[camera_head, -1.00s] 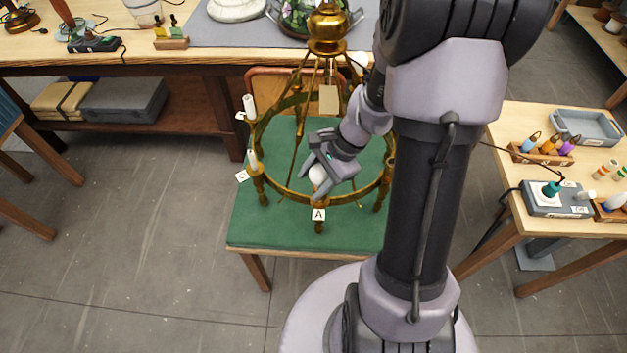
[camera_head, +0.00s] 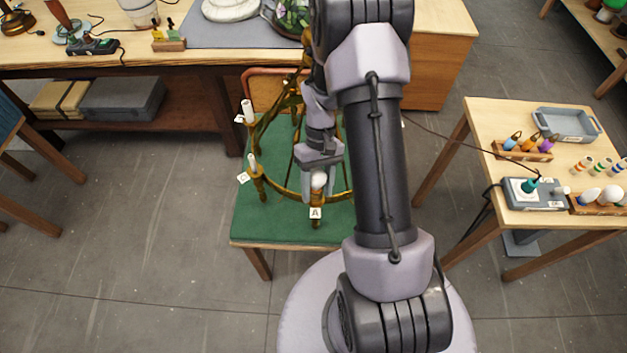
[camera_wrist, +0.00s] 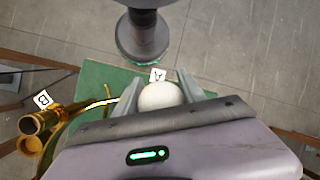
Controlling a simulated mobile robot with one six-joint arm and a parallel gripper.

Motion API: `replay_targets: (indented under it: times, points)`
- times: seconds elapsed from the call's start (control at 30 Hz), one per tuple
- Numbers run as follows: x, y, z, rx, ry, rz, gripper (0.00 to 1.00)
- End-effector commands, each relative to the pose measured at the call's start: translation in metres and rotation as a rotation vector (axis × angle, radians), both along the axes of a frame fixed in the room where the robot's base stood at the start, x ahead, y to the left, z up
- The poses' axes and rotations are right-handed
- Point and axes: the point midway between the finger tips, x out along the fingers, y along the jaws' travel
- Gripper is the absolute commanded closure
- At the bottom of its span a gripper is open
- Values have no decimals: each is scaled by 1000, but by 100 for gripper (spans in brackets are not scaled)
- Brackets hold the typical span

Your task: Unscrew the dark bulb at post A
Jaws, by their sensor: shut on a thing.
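The brass chandelier (camera_head: 284,190) stands on a green-topped table (camera_head: 285,230). Post A shows by its white label tag (camera_head: 316,213) at the near side of the ring; the tag also shows in the wrist view (camera_wrist: 158,75). A pale round bulb (camera_head: 318,181) sits at post A. In the wrist view the bulb (camera_wrist: 160,96) lies between the two fingers. My gripper (camera_head: 317,184) is shut on the bulb from above. The bulb's base and socket are hidden in the wrist view.
Post C's tag (camera_head: 243,178) is on the ring's left side, and a tag B (camera_wrist: 43,99) stands beside an empty-looking brass cup in the wrist view. The right table (camera_head: 475,135) holds a grey tray (camera_head: 567,125), a tester box (camera_head: 534,194) and racks of bulbs. Floor at front left is clear.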

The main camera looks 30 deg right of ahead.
Motion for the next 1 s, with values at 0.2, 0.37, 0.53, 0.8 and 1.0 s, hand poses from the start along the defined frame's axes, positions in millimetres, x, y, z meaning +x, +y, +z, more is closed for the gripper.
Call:
replay_targets:
  times: [0.2,0.37,0.53,0.8,1.0]
  points:
    - [2,-1,0,-3,-5,7,100]
    - [2,-8,8,0,-4,411,100]
    - [2,-9,4,0,-6,382,100]
    - [1,-8,22,0,-5,378,100]
    - [1,-8,35,0,-5,377,100]
